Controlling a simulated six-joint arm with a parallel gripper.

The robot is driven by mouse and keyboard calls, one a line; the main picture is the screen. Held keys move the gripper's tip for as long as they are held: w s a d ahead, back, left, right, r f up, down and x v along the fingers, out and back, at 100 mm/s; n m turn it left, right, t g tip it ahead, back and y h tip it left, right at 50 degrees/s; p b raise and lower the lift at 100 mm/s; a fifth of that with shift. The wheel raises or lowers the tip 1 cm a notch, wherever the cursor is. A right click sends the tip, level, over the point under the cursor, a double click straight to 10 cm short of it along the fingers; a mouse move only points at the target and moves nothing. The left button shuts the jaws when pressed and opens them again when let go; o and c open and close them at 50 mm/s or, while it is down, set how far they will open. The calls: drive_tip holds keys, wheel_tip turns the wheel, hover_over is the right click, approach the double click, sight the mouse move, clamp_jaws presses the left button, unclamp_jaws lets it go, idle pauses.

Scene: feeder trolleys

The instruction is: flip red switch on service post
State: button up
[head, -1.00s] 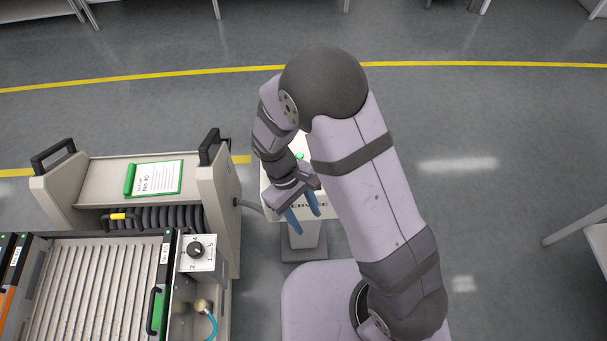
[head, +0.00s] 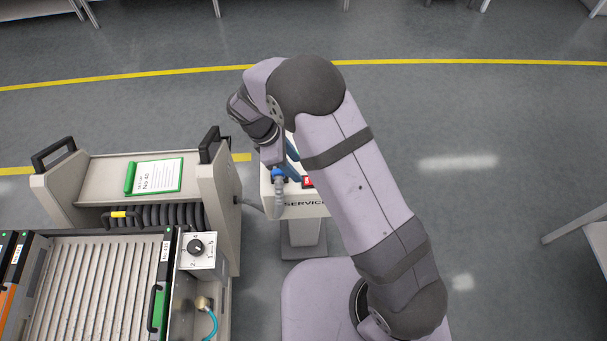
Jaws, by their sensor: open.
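The service post (head: 300,212) is a pale box on a grey stand, with "SERVICE" lettered on its front edge. The red switch (head: 308,182) shows as a small red patch with white marks on the top of the post. My arm partly covers it, and I cannot tell its position. My gripper (head: 293,164) is open over the left part of the post top, just behind and left of the red switch. One blue finger shows clearly; the other is mostly hidden. I see no contact with the switch.
A blue fitting with a grey hose (head: 279,198) is at the post's left front, close to my gripper. A beige trolley (head: 218,215) with black handles and a dial panel (head: 197,250) stand to the left.

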sight(307, 181)
drive_tip(key=shift+p+x, duration=1.1)
drive_tip(key=shift+x, duration=2.3)
